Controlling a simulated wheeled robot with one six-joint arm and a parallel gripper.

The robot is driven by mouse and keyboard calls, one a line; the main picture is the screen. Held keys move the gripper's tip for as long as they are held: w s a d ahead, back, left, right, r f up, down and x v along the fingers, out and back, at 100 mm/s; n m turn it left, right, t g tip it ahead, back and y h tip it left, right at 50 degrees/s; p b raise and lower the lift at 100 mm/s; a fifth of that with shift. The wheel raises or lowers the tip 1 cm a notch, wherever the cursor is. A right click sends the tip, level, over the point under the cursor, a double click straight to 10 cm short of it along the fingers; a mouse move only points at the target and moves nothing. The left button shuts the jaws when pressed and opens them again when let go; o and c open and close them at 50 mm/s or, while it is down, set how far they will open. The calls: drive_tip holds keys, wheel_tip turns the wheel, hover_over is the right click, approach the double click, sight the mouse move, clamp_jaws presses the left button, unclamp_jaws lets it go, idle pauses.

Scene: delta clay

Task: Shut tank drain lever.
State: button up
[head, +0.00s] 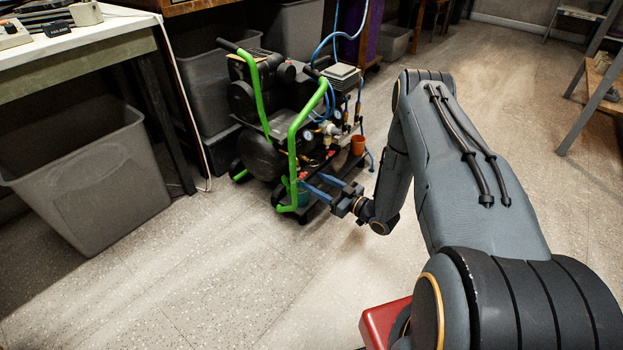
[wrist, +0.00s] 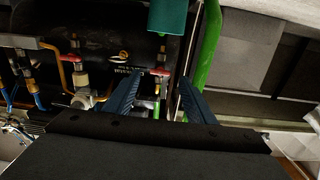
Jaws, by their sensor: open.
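The compressor's black tank (head: 262,155) lies low between green tube handles, and it also shows in the wrist view (wrist: 110,52). A small red lever-like part (wrist: 160,72), which I take for the drain lever, sits at the tank in the wrist view. My gripper (head: 313,182) is open at the compressor's near lower side. In the wrist view my gripper (wrist: 160,83) has its two blue fingers to either side of the red part, with no clear contact. Whether the lever is open or shut I cannot tell.
A green tube (wrist: 208,45) runs close beside the right finger, and a teal cup (wrist: 168,15) is just beyond. Other red-and-brass fittings (wrist: 80,78) are to the left. A grey bin (head: 90,190) stands left of the compressor. The floor in front is clear.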

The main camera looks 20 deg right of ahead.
drive_tip(key=shift+p+v, duration=0.55)
drive_tip(key=shift+v, duration=1.55)
